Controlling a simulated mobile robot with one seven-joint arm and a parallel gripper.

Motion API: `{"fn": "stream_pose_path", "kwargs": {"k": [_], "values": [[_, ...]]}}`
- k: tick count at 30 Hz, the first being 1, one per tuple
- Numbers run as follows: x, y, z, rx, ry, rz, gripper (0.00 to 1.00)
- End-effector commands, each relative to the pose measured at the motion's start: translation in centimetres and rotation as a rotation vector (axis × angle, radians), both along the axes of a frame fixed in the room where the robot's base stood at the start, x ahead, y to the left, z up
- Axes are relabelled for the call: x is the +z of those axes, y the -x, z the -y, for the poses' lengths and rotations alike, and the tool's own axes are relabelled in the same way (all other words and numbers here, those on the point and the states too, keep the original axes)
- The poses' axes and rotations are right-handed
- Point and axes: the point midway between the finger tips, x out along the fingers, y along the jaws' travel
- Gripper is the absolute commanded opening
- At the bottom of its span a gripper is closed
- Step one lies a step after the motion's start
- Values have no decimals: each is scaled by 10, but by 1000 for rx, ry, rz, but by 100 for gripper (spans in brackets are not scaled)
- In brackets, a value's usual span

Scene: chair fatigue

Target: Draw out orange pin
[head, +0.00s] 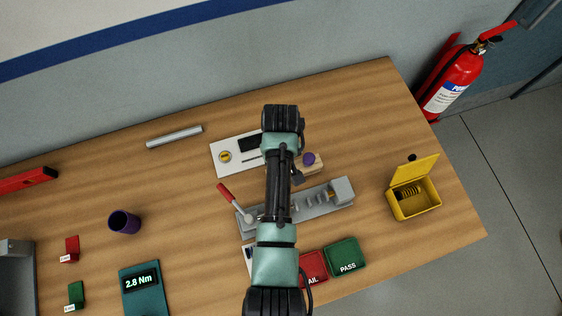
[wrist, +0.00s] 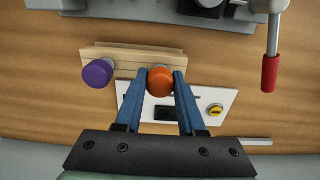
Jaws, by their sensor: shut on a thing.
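The orange pin (wrist: 160,81) shows its round knob in the wrist view, between the two blue fingers of my gripper (wrist: 159,78). The fingers are shut on the knob. The knob overlaps the pale wooden block (wrist: 128,58); whether its shaft is still in the block is hidden. A purple knob (wrist: 98,73) is at the block's left end in the wrist view. In the head view the wooden block (head: 312,169) and the purple knob (head: 308,158) show just right of my arm, which hides the orange pin and the fingertips.
A grey fixture (head: 340,192) with a red lever (head: 224,190) lies near the block. A white card (head: 228,168) lies beyond my arm. A red FAIL tray (head: 315,262), green PASS tray (head: 343,253) and open yellow box (head: 425,209) are to the right. A purple cup (head: 124,222) stands left.

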Motion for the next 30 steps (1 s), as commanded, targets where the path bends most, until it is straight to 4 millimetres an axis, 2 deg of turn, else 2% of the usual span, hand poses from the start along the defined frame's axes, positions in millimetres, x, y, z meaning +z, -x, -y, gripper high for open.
{"fn": "stream_pose_path", "kwargs": {"k": [30], "values": [[38, 0, 0, -1, 0, 0, 0]]}}
